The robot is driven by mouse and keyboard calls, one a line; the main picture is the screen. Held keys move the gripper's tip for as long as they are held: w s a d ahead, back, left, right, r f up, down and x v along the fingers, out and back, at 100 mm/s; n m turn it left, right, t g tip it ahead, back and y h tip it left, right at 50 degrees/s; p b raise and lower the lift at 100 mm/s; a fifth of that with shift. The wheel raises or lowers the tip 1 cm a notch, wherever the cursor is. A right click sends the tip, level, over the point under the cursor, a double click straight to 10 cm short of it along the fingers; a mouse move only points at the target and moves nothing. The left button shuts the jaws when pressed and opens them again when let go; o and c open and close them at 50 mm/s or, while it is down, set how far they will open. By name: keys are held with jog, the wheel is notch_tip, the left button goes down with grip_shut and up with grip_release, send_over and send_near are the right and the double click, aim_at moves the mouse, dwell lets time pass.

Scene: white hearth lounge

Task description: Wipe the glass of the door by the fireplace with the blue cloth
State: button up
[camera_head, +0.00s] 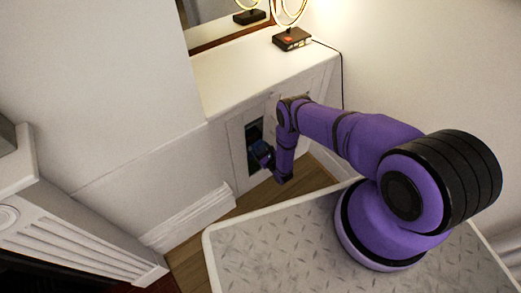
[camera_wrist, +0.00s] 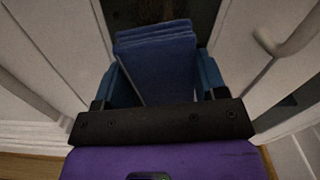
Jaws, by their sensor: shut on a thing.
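A folded blue cloth (camera_wrist: 155,58) is held between the two blue fingers of my gripper (camera_wrist: 163,78), filling the middle of the wrist view. In the head view my gripper (camera_head: 263,153) is at the front of the white cabinet door (camera_head: 238,155), low beside the fireplace. The dark glass (camera_head: 254,131) of that door shows just above and behind the gripper. In the wrist view the dark glass (camera_wrist: 130,14) lies beyond the cloth's far edge. The cloth covers part of it. I cannot tell whether the cloth touches the glass.
A pale curved handle (camera_wrist: 290,40) stands out at the right in the wrist view. The cabinet top (camera_head: 235,75) carries a lit lamp (camera_head: 291,38) and a mirror. The white fireplace surround (camera_head: 75,225) is at the left. A strip of wood floor (camera_head: 195,262) is clear.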

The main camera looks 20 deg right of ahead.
aim_at(254, 135)
jog(key=shift+w+a+r, duration=0.1)
jog(key=shift+w+r, duration=0.1)
jog(key=shift+r, duration=1.85)
jog(key=shift+w+a+r, duration=0.1)
jog(key=shift+w+r, duration=0.15)
jog(key=shift+r, duration=1.8)
jog(key=shift+w+r, duration=0.2)
jog(key=shift+r, duration=1.85)
jog(key=shift+w+a+f, duration=0.1)
jog(key=shift+w+f, duration=0.05)
jog(key=shift+f, duration=1.4)
jog(key=shift+w+f, duration=0.15)
jog(key=shift+f, duration=1.4)
jog(key=shift+a+f, duration=0.1)
jog(key=shift+f, duration=2.25)
jog(key=shift+s+f, duration=0.25)
jog(key=shift+f, duration=0.45)
jog(key=shift+w, duration=0.15)
jog(key=shift+w, duration=0.15)
jog(key=shift+d+r, duration=0.1)
jog(key=shift+d, duration=0.1)
